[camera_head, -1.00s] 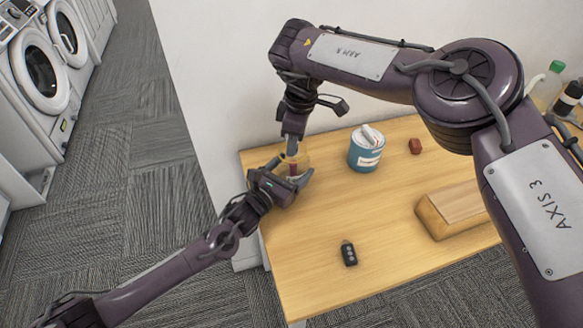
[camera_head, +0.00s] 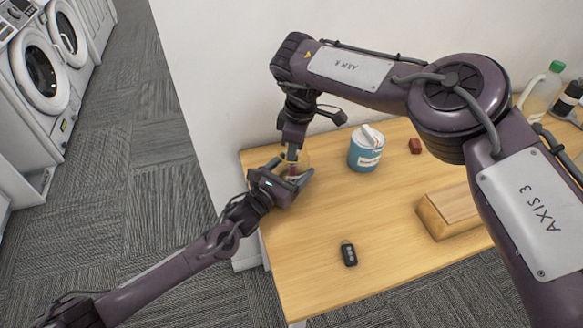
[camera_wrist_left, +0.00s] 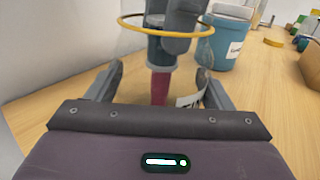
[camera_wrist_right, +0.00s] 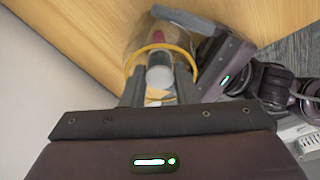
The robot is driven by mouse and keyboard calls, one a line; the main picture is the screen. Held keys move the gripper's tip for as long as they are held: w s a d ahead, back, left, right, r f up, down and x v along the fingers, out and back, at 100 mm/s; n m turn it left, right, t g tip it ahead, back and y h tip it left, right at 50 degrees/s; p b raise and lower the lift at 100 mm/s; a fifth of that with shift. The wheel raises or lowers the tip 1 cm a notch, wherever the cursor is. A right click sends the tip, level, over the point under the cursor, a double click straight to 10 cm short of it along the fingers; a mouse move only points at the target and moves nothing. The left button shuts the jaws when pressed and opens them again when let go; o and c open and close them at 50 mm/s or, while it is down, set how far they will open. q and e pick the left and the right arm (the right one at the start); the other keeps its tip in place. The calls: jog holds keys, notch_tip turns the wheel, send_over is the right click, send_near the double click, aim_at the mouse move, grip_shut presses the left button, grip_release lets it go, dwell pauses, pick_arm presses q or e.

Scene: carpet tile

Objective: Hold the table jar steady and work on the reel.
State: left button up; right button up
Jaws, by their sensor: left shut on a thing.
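The table jar (camera_wrist_left: 190,90) is clear, with an orange-yellow rim and a pale label. It stands upright near the table's left edge. My left gripper (camera_head: 291,181) is shut around its sides; its fingers flank the jar in the left wrist view (camera_wrist_left: 158,88). A red piece, apparently the reel (camera_wrist_left: 160,87), stands inside the jar. In the right wrist view the jar's rim (camera_wrist_right: 160,48) surrounds a pale and red piece. My right gripper (camera_wrist_right: 160,88) points down at the jar mouth, fingers apart beside that piece; contact with it is unclear.
A blue tub (camera_head: 366,152) with a white lid stands right of the jar.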

jog(key=shift+r, duration=0.1)
pick_arm(q)
jog(key=shift+a+f, duration=0.1)
jog(key=shift+f, duration=0.05)
pick_arm(e)
jog(key=shift+o, duration=0.6)
notch_tip(320, 180, up, 10)
jog(key=d, duration=0.1)
jog(key=shift+r, duration=0.2)
jog(key=shift+s+d+r, duration=0.1)
jog(key=shift+d+r, duration=0.1)
jog(key=shift+r, duration=0.5)
pick_arm(q)
jog(key=shift+r, duration=0.2)
jog(key=o, duration=1.2)
jog(key=v, duration=1.2)
jog(key=shift+f, duration=0.1)
pick_arm(e)
jog(key=shift+s+f, duration=0.1)
